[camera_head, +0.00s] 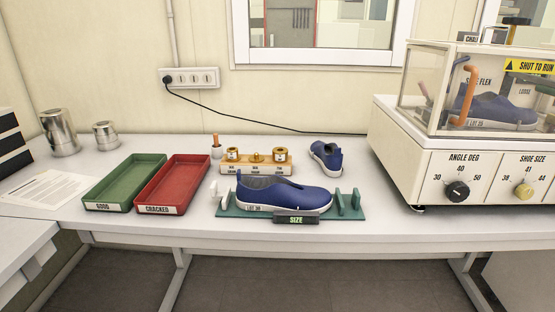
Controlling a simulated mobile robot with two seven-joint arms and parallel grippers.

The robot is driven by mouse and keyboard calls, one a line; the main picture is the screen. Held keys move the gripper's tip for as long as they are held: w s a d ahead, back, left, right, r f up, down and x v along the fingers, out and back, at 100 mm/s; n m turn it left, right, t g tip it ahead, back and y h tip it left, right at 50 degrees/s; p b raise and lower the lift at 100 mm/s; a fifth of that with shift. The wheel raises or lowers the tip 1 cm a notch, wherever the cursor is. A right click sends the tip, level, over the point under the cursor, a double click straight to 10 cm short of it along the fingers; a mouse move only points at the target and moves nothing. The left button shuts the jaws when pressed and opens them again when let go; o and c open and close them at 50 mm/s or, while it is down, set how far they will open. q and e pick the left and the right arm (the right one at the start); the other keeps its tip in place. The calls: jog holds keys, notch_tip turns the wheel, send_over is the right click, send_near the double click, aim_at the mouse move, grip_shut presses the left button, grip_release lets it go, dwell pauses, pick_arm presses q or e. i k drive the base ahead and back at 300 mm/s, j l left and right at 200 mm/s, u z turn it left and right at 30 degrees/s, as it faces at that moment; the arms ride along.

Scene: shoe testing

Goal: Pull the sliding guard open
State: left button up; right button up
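The flex machine (395,160) stands at the right end of the bench. A clear sliding guard (490,58) with a pale frame encloses its top and appears shut. An orange upright handle (461,76) is at the guard's front left. A yellow sign (530,66) reading "SHUT TO RUN" is on the upper front. A blue shoe (495,107) shows through the clear panel. The guard's right end is cut off by the picture's edge. Neither of my grippers is in view.
A blue shoe (280,190) sits on a green size gauge (350,213), with another shoe (326,156) behind. Brass weights (255,155), a red tray (172,185) and a green tray (125,180) are to the left. Machine knobs (457,190) face front.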

aim_at(511, 65)
jog(key=z, duration=1.5)
